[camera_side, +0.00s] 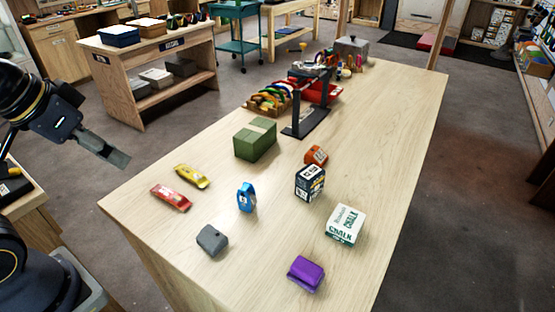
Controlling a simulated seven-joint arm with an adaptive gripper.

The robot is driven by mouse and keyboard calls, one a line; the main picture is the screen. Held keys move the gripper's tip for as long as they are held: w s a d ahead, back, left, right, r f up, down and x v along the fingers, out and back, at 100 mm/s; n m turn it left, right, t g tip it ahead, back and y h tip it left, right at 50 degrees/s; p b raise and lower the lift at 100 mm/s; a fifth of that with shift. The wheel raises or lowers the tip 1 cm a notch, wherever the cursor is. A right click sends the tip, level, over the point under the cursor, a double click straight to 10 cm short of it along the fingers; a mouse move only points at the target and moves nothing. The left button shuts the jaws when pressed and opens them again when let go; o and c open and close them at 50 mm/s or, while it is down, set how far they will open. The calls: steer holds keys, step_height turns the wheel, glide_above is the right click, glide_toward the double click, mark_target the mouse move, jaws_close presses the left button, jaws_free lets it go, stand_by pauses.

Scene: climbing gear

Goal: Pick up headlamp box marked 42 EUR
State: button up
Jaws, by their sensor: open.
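A small dark navy and white printed box (310,184) stands upright near the middle of the wooden table; it looks like the headlamp box, but its price marking is too small to read. An orange item (316,155) sits close behind it, and a white and green chalk box (345,224) lies to its right and nearer the camera. My gripper (118,158) is at the left, raised beyond the table's left edge and far from the navy box. It is open, with nothing seen in it.
A green box (255,142), yellow bar (191,177), red bar (171,197), blue item (246,197), grey block (212,240) and purple item (305,274) lie around. A dark stand (308,118) and colourful gear are behind. The table's right side (400,140) is clear.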

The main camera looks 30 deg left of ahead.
stand_by(0.3)
steer(key=w+d+r+t, duration=0.15)
steer(key=w+r, duration=0.25)
steer(key=w, duration=0.4)
steer(key=w+d+r, duration=0.3)
steer(key=w+r, duration=0.1)
steer(key=w, duration=0.4)
steer(key=m+g+h, duration=0.1)
steer(key=m+g, duration=0.1)
glide_above(311, 172)
steer(key=s+a, duration=0.5)
step_height(311, 172, down, 8)
steer(key=shift+g, duration=0.35)
steer(key=w+d+f, duration=0.1)
steer(key=f, duration=0.3)
steer(key=w+d+f, duration=0.1)
steer(key=d+f, duration=0.1)
steer(key=f, duration=0.3)
steer(key=w+d+f, duration=0.1)
steer(key=f, duration=0.4)
steer(key=shift+w+d+f, duration=0.25)
steer(key=shift+w+d, duration=0.1)
steer(key=shift+x, duration=3.05)
steer(key=c, duration=1.3)
